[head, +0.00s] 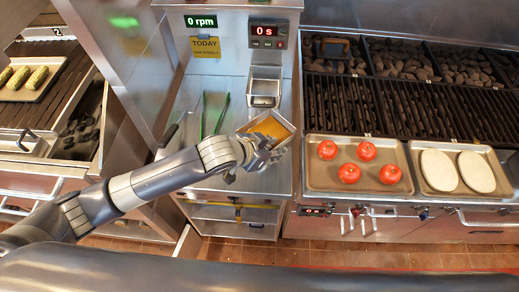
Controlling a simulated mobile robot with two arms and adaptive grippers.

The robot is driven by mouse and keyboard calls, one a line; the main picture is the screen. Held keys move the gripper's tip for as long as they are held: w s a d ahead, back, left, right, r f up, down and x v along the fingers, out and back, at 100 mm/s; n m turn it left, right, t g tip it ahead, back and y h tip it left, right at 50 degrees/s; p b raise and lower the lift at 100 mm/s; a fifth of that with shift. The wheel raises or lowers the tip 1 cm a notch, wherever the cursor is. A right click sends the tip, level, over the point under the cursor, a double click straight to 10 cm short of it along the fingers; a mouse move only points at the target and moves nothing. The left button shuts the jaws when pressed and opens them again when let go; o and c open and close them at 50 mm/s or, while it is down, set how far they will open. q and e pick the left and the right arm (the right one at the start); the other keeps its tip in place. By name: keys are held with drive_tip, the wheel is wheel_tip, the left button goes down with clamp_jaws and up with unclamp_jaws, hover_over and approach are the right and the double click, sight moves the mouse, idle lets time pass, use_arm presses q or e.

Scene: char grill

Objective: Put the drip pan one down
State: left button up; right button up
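The drip pan (289,131) is a small square steel pan with orange-yellow content inside. It is turned at an angle over the steel counter between the two grills. My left gripper (262,150) is at the pan's near-left side and appears shut on its rim. The fingertips are small and partly hidden against the pan. I cannot tell whether the pan's bottom touches the counter. My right gripper is not in view.
A steel holder (265,88) stands behind the pan, with green-handled tongs (222,113) to its left. Right of the counter, a tray (318,183) holds several tomatoes and another tray (441,154) two pale flat rounds. Bare counter (270,183) shows in front of the pan.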

use_arm(q)
drive_tip(key=b+v, duration=0.1)
drive_tip(key=v, duration=0.7)
drive_tip(key=shift+s+r, duration=0.15)
drive_tip(key=shift+r, duration=0.05)
drive_tip(key=shift+a, duration=0.1)
drive_tip(key=s+a+f+n+g+y, duration=0.2)
drive_tip(key=s+a+f+n+y, duration=0.15)
drive_tip(key=s+a+f, duration=0.4)
drive_tip(key=s+a+f+n+g+y, duration=0.15)
drive_tip(key=s+a+f+n, duration=0.25)
drive_tip(key=s+a, duration=0.6)
wheel_tip(320, 180, down, 30)
drive_tip(key=s+g+b, duration=0.1)
drive_tip(key=s+b, duration=0.2)
drive_tip(key=b, duration=0.1)
drive_tip(key=s+a+f+g+y+b, duration=0.1)
drive_tip(key=s+a+f+b, duration=0.1)
drive_tip(key=s+f, duration=1.4)
wheel_tip(320, 180, down, 3)
drive_tip(key=shift+s+a+r+m+b, duration=0.1)
drive_tip(key=shift+s+a+m+b, duration=0.05)
drive_tip(key=shift+m+b, duration=0.25)
